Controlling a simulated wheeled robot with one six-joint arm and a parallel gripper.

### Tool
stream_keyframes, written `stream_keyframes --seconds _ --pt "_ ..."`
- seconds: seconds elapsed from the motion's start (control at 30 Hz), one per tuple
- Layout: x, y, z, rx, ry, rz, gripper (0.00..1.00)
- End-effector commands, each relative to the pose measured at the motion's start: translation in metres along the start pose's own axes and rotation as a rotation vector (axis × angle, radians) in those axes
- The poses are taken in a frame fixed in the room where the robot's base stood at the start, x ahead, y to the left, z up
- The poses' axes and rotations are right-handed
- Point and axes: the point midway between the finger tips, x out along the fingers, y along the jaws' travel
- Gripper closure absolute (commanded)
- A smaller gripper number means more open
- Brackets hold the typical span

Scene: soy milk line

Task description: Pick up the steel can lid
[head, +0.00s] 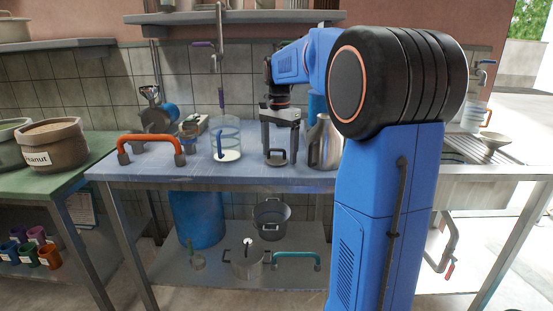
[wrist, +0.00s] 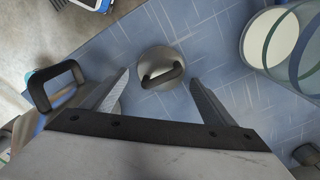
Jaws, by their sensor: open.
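The steel can lid (head: 276,162) lies on the blue worktop, a small round grey disc with a black arched handle. In the wrist view the lid (wrist: 152,60) sits flat between and just beyond the fingertips. My gripper (head: 280,150) is open and points down over the lid. In the wrist view my gripper (wrist: 160,77) has one finger on either side of the lid's handle, with nothing held. I cannot tell how high the fingertips are above the worktop.
A steel jug (head: 325,145) stands close on the right. An orange handle (head: 150,136) is farther left. The worktop (head: 205,178) is clear in front.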

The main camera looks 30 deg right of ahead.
Motion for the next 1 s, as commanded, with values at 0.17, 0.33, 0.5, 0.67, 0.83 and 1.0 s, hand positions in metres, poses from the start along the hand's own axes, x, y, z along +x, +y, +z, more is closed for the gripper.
stream_keyframes --seconds 0.17,0.33,0.5,0.67,0.83,1.0 --pt "0.003 0.000 0.000 0.000 0.000 0.000 0.20" --pt "0.002 0.000 0.000 0.000 0.000 0.000 0.40" --pt "0.002 0.000 0.000 0.000 0.000 0.000 0.64" --pt "0.002 0.000 0.000 0.000 0.000 0.000 0.64" --pt "-0.001 0.000 0.000 0.000 0.001 -0.001 0.64" --pt "-0.020 -0.001 0.000 0.000 0.002 -0.002 0.64"
